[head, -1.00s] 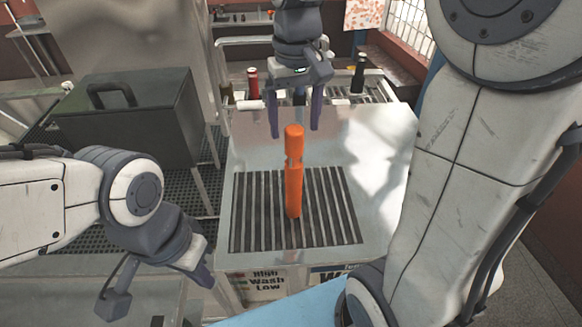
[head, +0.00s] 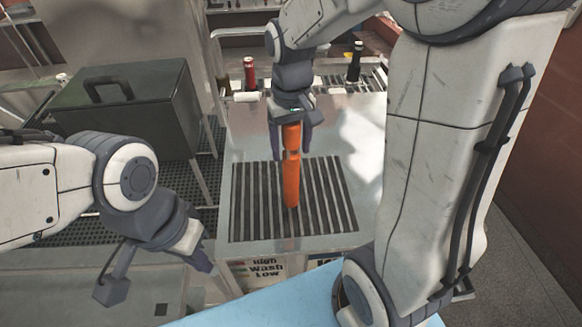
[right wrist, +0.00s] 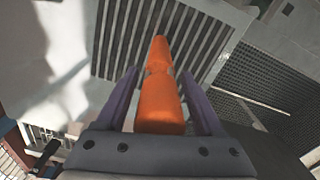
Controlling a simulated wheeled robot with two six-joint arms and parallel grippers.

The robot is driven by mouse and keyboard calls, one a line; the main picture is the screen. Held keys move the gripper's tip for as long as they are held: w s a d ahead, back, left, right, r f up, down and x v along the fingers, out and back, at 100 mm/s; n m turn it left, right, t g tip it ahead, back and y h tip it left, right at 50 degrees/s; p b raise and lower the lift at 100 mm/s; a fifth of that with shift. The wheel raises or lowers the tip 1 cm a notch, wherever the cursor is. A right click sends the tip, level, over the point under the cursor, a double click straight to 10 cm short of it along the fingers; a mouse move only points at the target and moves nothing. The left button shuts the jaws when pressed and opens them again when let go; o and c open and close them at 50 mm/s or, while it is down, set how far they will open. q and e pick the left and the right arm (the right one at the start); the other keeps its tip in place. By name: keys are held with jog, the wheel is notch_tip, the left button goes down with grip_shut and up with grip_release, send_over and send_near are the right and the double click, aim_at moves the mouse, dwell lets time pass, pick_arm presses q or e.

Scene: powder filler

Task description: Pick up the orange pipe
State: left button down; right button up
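The orange pipe (head: 291,180) stands upright on the slatted grate (head: 330,215) of the metal sink top. My right gripper (head: 290,150) is above it, pointing down, with one finger on each side of the pipe's upper part. In the right wrist view the pipe (right wrist: 160,95) lies between the two purple fingers (right wrist: 160,105), with narrow gaps visible beside it, so the gripper looks open around it. The pipe's top is partly hidden by the gripper in the head view. My left gripper (head: 155,278) is open and empty at the lower left, away from the pipe.
A dark green box (head: 130,105) with a handle stands at the left. A red bottle (head: 249,73) and a dark bottle (head: 355,62) stand behind the sink top. A light blue surface (head: 270,305) is at the front. The grate around the pipe is clear.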

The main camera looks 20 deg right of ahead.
grip_shut()
jog(key=shift+r, duration=0.2)
